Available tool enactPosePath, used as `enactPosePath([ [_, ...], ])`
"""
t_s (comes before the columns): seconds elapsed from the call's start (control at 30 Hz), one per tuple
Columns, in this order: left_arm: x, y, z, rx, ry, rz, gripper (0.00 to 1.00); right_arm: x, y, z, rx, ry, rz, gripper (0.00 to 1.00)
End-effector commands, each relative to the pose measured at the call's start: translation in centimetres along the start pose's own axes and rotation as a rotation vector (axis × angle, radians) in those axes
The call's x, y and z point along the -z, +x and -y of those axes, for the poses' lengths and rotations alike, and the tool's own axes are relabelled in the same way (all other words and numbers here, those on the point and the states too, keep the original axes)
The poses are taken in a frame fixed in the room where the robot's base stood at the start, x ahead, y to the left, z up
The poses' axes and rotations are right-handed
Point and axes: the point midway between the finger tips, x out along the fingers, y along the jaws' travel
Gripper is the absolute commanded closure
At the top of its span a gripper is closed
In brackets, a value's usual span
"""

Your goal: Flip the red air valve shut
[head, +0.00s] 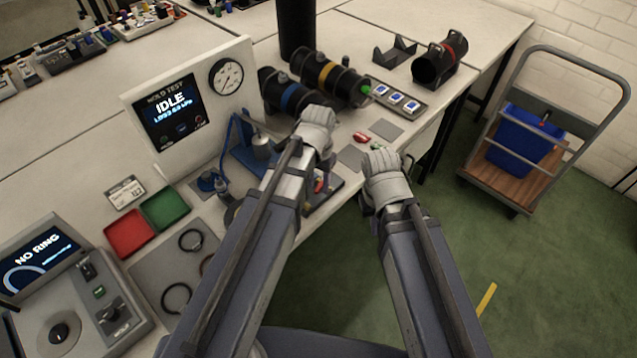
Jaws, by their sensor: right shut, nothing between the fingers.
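A small red part (318,186) shows beside my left forearm, low over a dark base at the table's front edge; my arm hides most of it, so I cannot tell if it is the air valve or how it is turned. Another small red piece (361,138) lies on the table between my grippers. My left gripper (318,118) is above the table in front of the blue-banded cylinder; its fingers are hidden. My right gripper (381,162) is shut and empty by the table's front edge, right of the red parts.
A blue-banded cylinder (289,92) and a yellow-banded cylinder (330,77) lie behind my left gripper. A test panel (170,112) reads IDLE, with a gauge (226,77) beside it. Red (129,232) and green (165,207) trays sit left. A cart (518,182) stands right.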

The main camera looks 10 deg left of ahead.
Motion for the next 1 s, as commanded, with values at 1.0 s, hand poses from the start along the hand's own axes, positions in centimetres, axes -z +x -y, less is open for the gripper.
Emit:
enactPosePath([
  [1.0,0.08,0.01,0.60,0.000,0.173,0.000,1.00,0.00,0.01,0.00,0.000,0.000,0.000,1.00],
])
